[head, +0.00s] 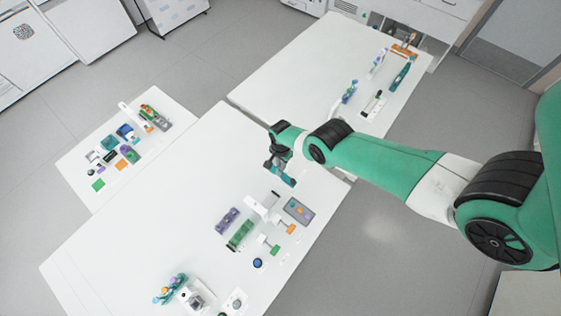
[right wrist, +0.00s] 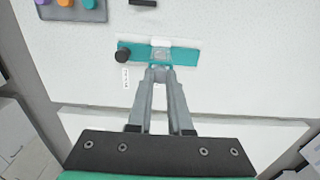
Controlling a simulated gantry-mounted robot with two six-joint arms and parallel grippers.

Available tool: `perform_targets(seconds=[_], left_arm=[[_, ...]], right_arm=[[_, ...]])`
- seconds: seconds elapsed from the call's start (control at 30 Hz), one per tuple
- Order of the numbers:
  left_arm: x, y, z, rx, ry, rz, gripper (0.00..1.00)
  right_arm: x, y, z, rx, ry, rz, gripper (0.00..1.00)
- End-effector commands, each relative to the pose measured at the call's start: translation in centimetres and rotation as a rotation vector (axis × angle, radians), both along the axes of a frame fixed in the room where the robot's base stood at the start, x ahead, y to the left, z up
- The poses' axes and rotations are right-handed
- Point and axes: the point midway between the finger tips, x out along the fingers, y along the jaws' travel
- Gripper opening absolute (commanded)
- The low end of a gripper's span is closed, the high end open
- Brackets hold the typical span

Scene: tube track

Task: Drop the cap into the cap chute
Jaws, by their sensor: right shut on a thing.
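My right gripper (head: 272,164) hangs over the right side of the near white table. In the right wrist view its two fingers (right wrist: 159,74) meet, shut on a small grey-and-teal piece (right wrist: 160,58), which seems to be the cap; its outline is unclear. Just beyond the fingertips is a flat teal bar (right wrist: 198,56), with a white block behind it. It also shows in the head view (head: 287,178) under the gripper. I cannot tell which part is the cap chute. A round black knob (right wrist: 123,55) is at the bar's left end. My left gripper is out of view.
More items stand on the far table (head: 290,70). The near table's left part is clear.

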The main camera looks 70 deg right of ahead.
Motion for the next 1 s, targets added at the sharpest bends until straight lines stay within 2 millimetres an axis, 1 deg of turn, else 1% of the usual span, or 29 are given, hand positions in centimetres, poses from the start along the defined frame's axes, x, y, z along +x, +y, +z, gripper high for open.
perform_targets(seconds=[0.17, 0.5, 0.7, 0.73, 0.8, 0.9, 1.0], left_arm=[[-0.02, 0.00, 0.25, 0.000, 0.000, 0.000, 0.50], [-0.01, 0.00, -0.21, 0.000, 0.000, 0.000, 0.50], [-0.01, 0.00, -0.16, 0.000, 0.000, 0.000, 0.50], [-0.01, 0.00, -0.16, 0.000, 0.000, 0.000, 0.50], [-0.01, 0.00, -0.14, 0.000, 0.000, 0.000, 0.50], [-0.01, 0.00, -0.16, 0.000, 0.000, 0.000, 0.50], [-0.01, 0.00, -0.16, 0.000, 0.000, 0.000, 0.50]], right_arm=[[0.01, 0.04, 0.22, 0.000, 0.000, 0.000, 0.00], [0.00, 0.04, -0.24, 0.000, 0.000, 0.000, 0.00], [0.00, 0.03, -0.18, 0.000, 0.000, 0.000, 0.00], [0.00, 0.03, -0.18, 0.000, 0.000, 0.000, 0.23], [0.00, 0.03, -0.18, 0.000, 0.000, 0.000, 0.36], [0.00, 0.03, -0.17, 0.000, 0.000, 0.000, 0.53], [0.00, 0.03, -0.17, 0.000, 0.000, 0.000, 0.53]])
